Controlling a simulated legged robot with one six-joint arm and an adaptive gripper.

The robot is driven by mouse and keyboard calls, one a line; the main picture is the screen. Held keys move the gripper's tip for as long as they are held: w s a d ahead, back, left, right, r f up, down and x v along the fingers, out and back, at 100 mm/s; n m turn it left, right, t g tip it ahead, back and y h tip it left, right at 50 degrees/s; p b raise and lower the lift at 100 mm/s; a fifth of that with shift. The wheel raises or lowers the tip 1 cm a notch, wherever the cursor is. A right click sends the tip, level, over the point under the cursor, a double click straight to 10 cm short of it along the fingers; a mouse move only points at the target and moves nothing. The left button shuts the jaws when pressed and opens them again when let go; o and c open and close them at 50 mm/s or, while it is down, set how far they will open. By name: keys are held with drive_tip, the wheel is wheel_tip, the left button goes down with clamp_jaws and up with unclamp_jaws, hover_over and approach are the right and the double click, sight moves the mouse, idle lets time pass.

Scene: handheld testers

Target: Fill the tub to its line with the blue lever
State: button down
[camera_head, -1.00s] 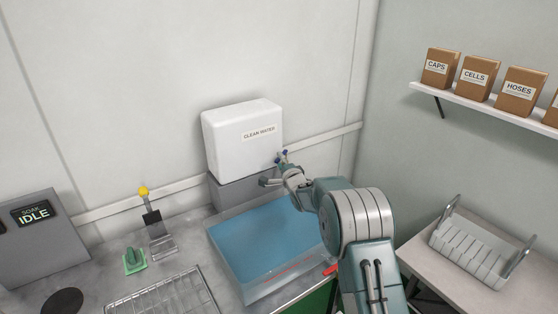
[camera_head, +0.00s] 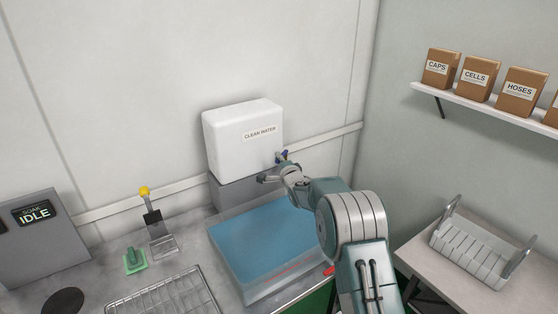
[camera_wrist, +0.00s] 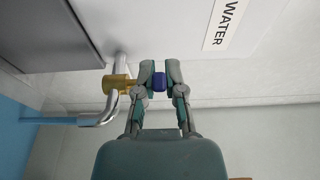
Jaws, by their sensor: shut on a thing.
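The clear tub (camera_head: 250,297) stands on the counter with blue water (camera_head: 262,245) in it. A red line (camera_head: 290,267) shows low on its front wall, close to the water's front edge; the exact level against it is hard to tell. The blue lever (camera_wrist: 159,82) sits on the brass tap body (camera_wrist: 117,84) with a curved metal spout (camera_wrist: 100,119). My gripper (camera_wrist: 159,75) is shut on the blue lever, one finger on each side. In the head view my gripper (camera_head: 283,157) is at the tap below the white tank.
The white CLEAN WATER tank (camera_head: 240,140) stands behind the tub. A wire rack (camera_head: 165,294), a yellow-knobbed lever (camera_head: 145,191) and an IDLE display (camera_head: 33,212) are to the left. A grey basket (camera_head: 470,252) is on the right table.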

drive_tip(key=shift+a+f+h, duration=0.1)
drive_tip(key=shift+f+h, duration=0.1)
drive_tip(key=shift+h, duration=0.1)
drive_tip(key=shift+w+a+f+m+t+h, duration=0.15)
drive_tip(key=shift+w+a+m+h, duration=0.2)
drive_tip(key=shift+m+h, duration=0.9)
drive_tip(key=shift+w+a+m+t+h, duration=0.1)
drive_tip(key=shift+w+a+m+h, duration=0.15)
drive_tip(key=shift+m+h, duration=1)
drive_tip(key=shift+w+a+f+m+t+h, duration=0.2)
drive_tip(key=shift+a+m+h, duration=0.3)
drive_tip(key=shift+h, duration=1.4)
drive_tip(key=shift+w+d+m+h, duration=0.1)
drive_tip(key=shift+m+h, duration=0.2)
drive_tip(key=shift+h, duration=0.1)
drive_tip(key=c, duration=0.7)
unclamp_jaws()
drive_tip(key=shift+r, duration=0.2)
drive_tip(key=shift+r, duration=0.1)
